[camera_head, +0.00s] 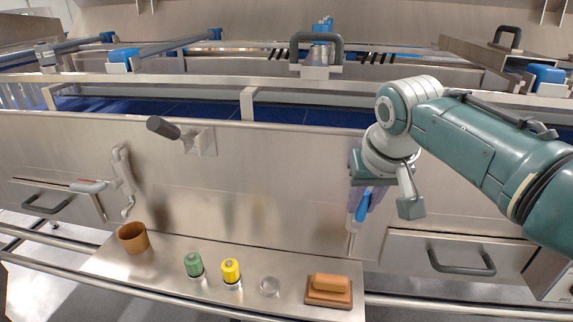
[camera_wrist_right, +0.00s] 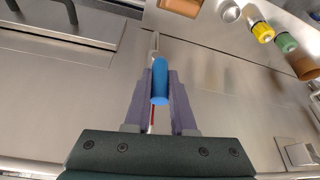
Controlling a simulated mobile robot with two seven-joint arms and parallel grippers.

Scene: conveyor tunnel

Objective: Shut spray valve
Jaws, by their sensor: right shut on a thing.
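The spray valve shows as a blue lever handle (camera_head: 363,207) on the steel front panel, right of centre in the head view. A thin metal pipe (camera_head: 351,240) runs down below it. My right gripper (camera_head: 366,200) is at the handle, with its fingers on either side of it. In the right wrist view the blue handle (camera_wrist_right: 160,82) lies between the two purple-grey fingers of my right gripper (camera_wrist_right: 160,95), which is shut on it. The valve body behind the fingers is mostly hidden. My left gripper is not in view.
A black-knobbed lever (camera_head: 165,128) sticks out of the panel.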

